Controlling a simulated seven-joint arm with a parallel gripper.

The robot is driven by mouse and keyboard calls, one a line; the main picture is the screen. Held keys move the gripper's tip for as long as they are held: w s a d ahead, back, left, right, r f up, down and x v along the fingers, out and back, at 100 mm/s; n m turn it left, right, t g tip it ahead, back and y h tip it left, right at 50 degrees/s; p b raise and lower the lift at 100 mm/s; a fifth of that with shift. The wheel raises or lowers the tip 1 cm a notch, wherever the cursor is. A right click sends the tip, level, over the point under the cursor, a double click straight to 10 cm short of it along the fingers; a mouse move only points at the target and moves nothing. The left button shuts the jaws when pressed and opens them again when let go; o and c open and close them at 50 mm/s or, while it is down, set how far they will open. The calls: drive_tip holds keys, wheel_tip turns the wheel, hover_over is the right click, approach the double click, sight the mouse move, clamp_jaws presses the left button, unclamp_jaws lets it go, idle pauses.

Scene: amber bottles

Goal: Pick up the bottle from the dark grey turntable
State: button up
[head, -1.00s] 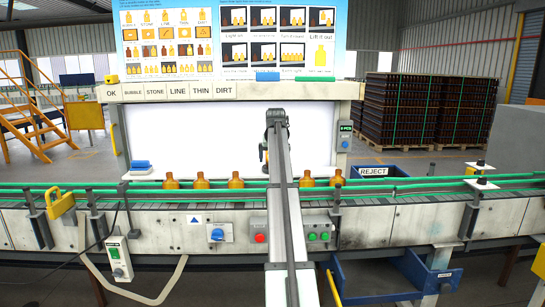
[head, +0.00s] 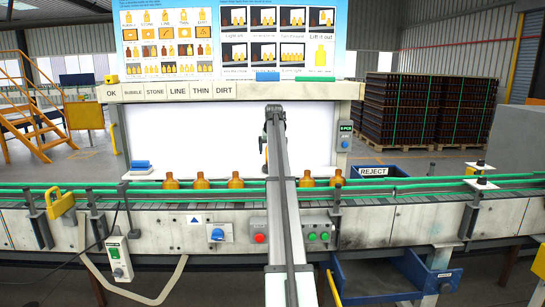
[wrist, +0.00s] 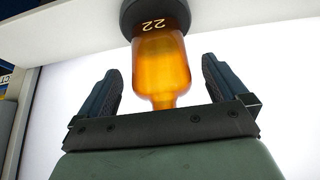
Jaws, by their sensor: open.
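In the wrist view an amber bottle (wrist: 160,65) appears upside down, its base against the dark grey turntable (wrist: 130,14) at the top edge. The number 22 shows near its base. Its neck points down the picture towards my gripper's palm. My gripper (wrist: 161,82) is open, with one finger on each side of the bottle. Gaps show between both fingers and the glass. In the head view my arm hides the turntable and nearly all of this bottle.
Several other amber bottles (head: 236,180) stand in a row on the conveyor behind green rails (head: 420,181). A lit white panel (head: 190,135) stands behind them. A blue reject bin (head: 395,171) is to the right. A shelf (head: 240,90) with labels runs above the panel.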

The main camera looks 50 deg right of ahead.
drive_tip(key=shift+w+d+f, duration=0.5)
drive_tip(key=shift+w+d, duration=0.15)
drive_tip(key=c, duration=1.1)
